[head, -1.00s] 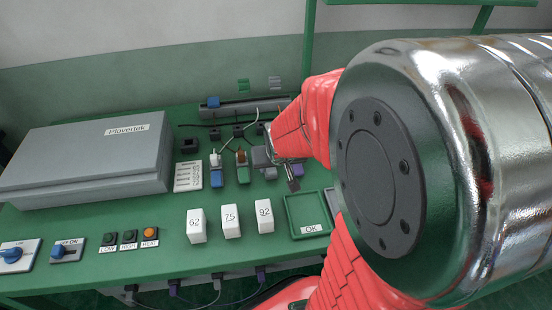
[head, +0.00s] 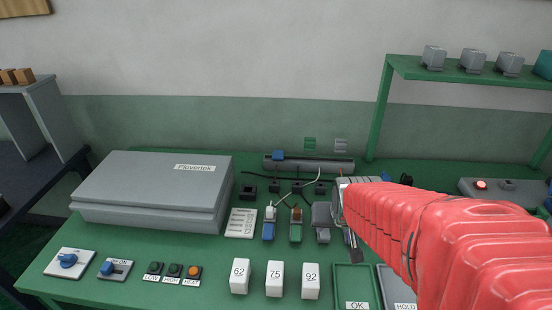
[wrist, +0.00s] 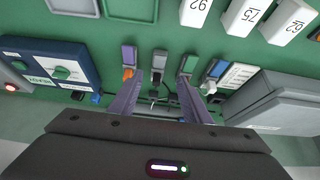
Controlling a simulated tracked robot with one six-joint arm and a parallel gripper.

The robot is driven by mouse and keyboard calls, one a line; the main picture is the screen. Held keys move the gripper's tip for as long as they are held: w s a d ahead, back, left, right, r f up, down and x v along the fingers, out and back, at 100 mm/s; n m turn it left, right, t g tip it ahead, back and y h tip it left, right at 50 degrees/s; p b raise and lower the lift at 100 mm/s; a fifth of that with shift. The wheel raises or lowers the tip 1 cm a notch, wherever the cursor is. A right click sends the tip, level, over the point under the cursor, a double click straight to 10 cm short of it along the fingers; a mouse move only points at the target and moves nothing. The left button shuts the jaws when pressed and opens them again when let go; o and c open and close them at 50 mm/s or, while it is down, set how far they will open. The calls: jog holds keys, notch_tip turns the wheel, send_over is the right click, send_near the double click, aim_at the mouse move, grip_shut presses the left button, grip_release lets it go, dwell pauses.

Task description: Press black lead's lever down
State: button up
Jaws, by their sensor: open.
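In the head view my gripper (head: 338,222) partly covers the right end.
A grey Plovertek case (head: 150,188) stands at the left. White blocks 62 (head: 239,277), 75 (head: 275,279) and 92 (head: 311,281) stand in front, beside the OK tray (head: 355,275). A grey rail (head: 310,165) lies behind the row.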

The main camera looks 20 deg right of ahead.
jog(key=shift+c, duration=0.5)
jog(key=shift+f, duration=0.45)
jog(key=c, duration=0.3)
jog(key=shift+w+d+f, duration=0.1)
jog(key=shift+w+d, duration=0.1)
jog(key=shift+w, duration=0.1)
jog(key=shift+c, duration=0.7)
jog(key=w+d, duration=0.1)
jog(key=w, duration=0.1)
jog(key=w+d+r+g, duration=0.1)
jog(key=w, duration=0.1)
jog(key=w+d+r+g, duration=0.1)
jog(key=w, duration=0.2)
jog(key=shift+y, duration=0.4)
grip_shut()
jog(key=shift+a+r+g+y, duration=0.2)
jog(key=shift+r+g+y, duration=0.2)
jog(key=shift+r+g, duration=1.05)
jog(key=shift+r+t, duration=0.15)
jog(key=shift+t, duration=0.1)
